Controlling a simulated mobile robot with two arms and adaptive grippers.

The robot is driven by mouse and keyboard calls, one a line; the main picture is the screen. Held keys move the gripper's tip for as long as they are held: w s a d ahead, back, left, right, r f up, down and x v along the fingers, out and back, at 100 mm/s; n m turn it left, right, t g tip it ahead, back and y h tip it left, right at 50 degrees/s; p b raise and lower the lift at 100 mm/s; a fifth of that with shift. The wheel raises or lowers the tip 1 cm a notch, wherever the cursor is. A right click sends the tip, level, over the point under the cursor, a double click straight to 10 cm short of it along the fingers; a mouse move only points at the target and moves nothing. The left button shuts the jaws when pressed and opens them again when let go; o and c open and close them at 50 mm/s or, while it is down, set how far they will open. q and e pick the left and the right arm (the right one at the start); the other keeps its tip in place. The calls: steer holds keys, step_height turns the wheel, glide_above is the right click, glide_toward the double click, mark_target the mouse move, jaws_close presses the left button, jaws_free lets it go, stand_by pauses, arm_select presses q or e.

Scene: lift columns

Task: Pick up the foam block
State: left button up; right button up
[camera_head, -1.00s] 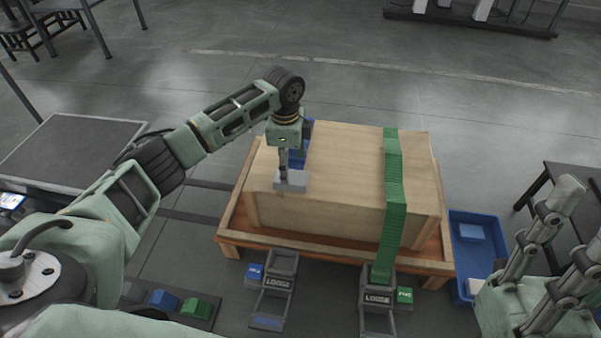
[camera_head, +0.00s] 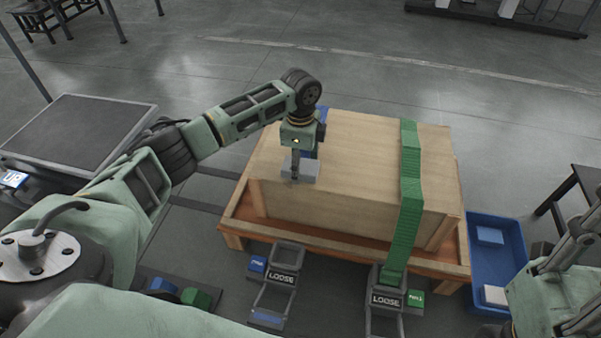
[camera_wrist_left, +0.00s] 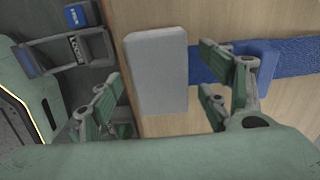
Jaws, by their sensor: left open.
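The foam block (camera_head: 308,168) is a pale grey slab at the left front of the top of a large wooden crate (camera_head: 350,185). In the left wrist view the foam block (camera_wrist_left: 157,68) lies on the wood, close to the crate's edge. My left gripper (camera_head: 296,172) points down at it from above. In the wrist view its fingers (camera_wrist_left: 162,88) are spread, one on each side of the block's lower part, with nothing gripped. I cannot tell whether they touch it. My right gripper (camera_head: 572,270) is partly cut off at the right edge, with its fingertips out of view.
A blue strap (camera_wrist_left: 300,60) with a buckle lies beside the block; a green strap (camera_head: 408,190) crosses the crate. Ratchets marked LOOSE (camera_head: 283,279) stand in front. A blue bin (camera_head: 497,262) is at the right, a dark platform (camera_head: 80,135) at the left.

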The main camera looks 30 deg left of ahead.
arm_select(q)
steer(key=shift+c, duration=0.6)
steer(key=c, duration=0.7)
steer(key=shift+r, duration=0.1)
steer(key=shift+c, duration=0.3)
